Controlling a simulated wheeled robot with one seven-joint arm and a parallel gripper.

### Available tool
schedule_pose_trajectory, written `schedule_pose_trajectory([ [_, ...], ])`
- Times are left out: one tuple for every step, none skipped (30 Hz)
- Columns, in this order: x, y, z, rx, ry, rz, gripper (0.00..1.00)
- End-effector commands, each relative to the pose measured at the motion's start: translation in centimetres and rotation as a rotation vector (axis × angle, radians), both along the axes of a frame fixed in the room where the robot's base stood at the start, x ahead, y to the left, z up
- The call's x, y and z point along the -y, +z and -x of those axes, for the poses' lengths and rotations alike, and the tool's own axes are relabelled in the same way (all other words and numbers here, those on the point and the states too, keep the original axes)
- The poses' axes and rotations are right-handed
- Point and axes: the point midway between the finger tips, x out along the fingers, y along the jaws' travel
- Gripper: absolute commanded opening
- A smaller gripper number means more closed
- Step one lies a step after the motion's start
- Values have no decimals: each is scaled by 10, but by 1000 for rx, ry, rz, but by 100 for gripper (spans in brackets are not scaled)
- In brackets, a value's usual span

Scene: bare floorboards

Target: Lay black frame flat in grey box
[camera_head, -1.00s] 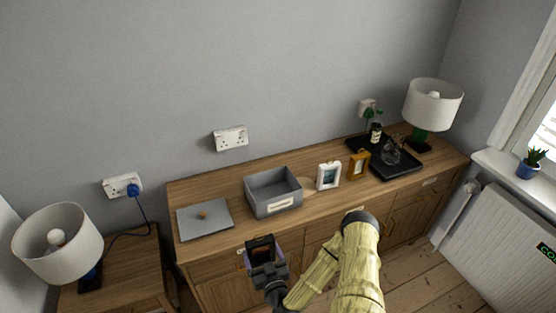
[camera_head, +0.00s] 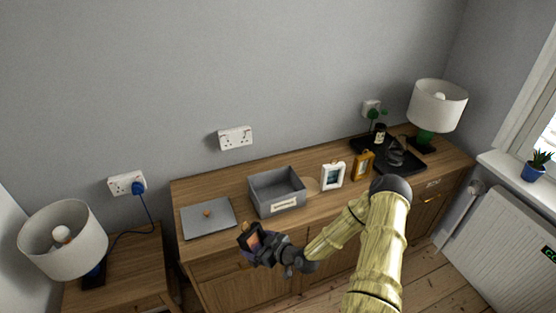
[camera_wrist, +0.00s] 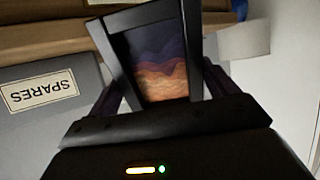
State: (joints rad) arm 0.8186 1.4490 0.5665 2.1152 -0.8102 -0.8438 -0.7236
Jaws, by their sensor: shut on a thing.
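The black frame (camera_head: 254,238), with an orange and purple picture, is held in my gripper (camera_head: 262,246) in front of the sideboard's front edge. In the wrist view the frame (camera_wrist: 155,55) stands between the two fingers (camera_wrist: 158,95), tilted, its picture side towards the camera. The open grey box (camera_head: 277,205) sits on the sideboard, behind and to the right of the gripper, and looks empty. Its front label shows as "SPARES", upside down, on the grey box wall (camera_wrist: 75,115) at the left of the wrist view.
A black tray (camera_head: 408,168) with a bottle and a lamp (camera_head: 437,105) are farther right.

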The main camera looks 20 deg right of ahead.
Motion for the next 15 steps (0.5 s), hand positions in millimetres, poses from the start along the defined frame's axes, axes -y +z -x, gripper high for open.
schedule_pose_trajectory([
  [4, 2, -3, -19, 32, 20, 57],
  [4, 2, -4, -34, 54, 30, 57],
  [6, 2, -4, -52, 84, 46, 57],
  [7, 1, -5, -68, 104, 57, 57],
  [8, 1, -5, -82, 124, 68, 57],
  [9, 1, -5, -100, 152, 83, 57],
  [11, 1, -6, -112, 171, 95, 57],
  [12, 2, -6, -125, 192, 108, 57],
  [13, 2, -6, -143, 216, 123, 57],
  [15, 2, -6, -153, 234, 135, 57],
  [17, 2, -6, -166, 253, 148, 57],
  [18, 2, -6, -180, 277, 165, 57],
  [19, 3, -6, -190, 296, 178, 57],
  [21, 3, -6, -202, 312, 190, 57],
  [22, 3, -5, -215, 336, 209, 57],
])
